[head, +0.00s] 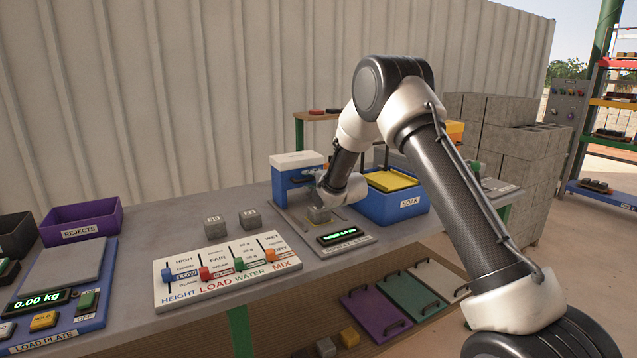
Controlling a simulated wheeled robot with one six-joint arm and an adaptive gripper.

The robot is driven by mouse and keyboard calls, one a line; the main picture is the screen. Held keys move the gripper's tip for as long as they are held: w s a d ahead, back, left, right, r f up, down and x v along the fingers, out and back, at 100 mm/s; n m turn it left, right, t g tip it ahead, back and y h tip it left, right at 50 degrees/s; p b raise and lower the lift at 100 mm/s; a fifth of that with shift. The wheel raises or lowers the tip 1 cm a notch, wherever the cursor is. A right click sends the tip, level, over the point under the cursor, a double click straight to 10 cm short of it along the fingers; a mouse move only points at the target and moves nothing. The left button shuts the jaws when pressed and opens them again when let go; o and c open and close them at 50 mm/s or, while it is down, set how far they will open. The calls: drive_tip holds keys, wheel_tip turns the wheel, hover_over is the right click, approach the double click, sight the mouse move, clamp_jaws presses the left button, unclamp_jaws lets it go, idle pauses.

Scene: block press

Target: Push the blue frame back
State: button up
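The blue frame (281,190) with a white top stands at the back of the grey table, left of the blue SOAK box. My arm reaches over from the right, and my gripper (314,190) is at the right side of the frame, hiding part of it. I cannot tell whether they touch. The gripper is too small and partly covered to tell if its fingers are open or shut.
A display unit (343,236) is in front of the block. The blue SOAK box (395,208) with a yellow lid is to the right. Two grey blocks (215,228) stand left, behind the slider panel (180,293). A corrugated wall (240,90) rises behind the table.

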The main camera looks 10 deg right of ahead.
drive_tip(key=v, duration=1)
drive_tip(key=shift+s+r, duration=0.1)
drive_tip(key=shift+s, duration=0.2)
drive_tip(key=shift+d, duration=0.1)
drive_tip(key=s+d+r+n+g+h, duration=0.2)
drive_tip(key=s+d+r+n, duration=0.3)
drive_tip(key=s, duration=0.5)
drive_tip(key=s+d+r+n+g+h, duration=0.25)
drive_tip(key=s+d+r, duration=0.4)
drive_tip(key=s, duration=0.35)
drive_tip(key=s+d+n+g, duration=0.2)
drive_tip(key=s+n+g, duration=0.1)
drive_tip(key=s, duration=1.2)
drive_tip(key=s+d+n+g, duration=0.2)
drive_tip(key=s+n+g, duration=0.1)
drive_tip(key=s, duration=1.2)
drive_tip(key=shift+f+n, duration=0.4)
drive_tip(key=shift+n, duration=0.05)
